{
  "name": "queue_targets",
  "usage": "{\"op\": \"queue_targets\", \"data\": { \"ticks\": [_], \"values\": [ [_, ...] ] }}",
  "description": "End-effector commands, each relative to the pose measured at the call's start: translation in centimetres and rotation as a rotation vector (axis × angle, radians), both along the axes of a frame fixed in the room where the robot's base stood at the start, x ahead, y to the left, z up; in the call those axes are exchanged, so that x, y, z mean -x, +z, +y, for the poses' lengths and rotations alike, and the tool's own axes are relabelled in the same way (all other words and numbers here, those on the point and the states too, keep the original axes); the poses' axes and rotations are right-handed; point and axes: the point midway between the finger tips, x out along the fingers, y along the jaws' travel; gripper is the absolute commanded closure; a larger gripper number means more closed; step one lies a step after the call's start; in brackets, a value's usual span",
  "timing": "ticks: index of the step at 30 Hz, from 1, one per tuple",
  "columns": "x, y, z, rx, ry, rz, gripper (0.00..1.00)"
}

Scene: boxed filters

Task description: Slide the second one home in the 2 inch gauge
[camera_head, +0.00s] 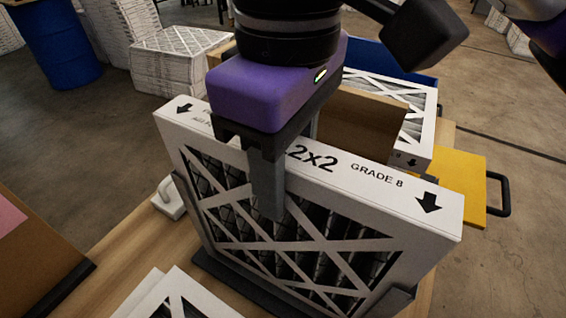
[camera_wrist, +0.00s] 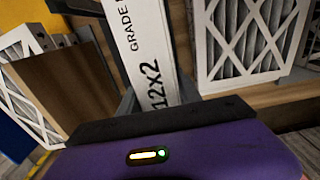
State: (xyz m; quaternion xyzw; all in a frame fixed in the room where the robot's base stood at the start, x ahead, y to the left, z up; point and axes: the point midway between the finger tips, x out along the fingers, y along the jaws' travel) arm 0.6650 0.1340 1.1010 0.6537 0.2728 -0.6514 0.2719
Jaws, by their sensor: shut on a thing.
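A white-framed pleated filter (camera_head: 350,185) marked "2x2" and "GRADE 8", with arrows on its top edge, stands upright in the middle of the head view. In the wrist view the marked edge of the filter (camera_wrist: 142,45) runs away from the gripper. The filter's lower part is at a dark gauge (camera_head: 235,277) on the wooden table, with short uprights at both ends. I cannot tell whether the filter touches its floor.
Behind the filter are an open cardboard box (camera_head: 365,120), another white filter (camera_head: 420,140) and a yellow panel with a dark handle (camera_head: 460,180). More white filters (camera_head: 175,297) lie at the near left. A white handled piece (camera_head: 168,199) sits at the table's left edge.

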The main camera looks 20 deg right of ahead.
Motion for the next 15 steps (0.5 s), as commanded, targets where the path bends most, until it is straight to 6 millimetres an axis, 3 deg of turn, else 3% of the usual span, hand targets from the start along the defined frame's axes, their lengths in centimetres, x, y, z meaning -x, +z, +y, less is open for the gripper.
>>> {"op": "queue_targets", "data": {
  "ticks": [15],
  "values": [
    [0.0,-1.5,0.0,0.000,0.000,0.000,1.00]
  ]
}}
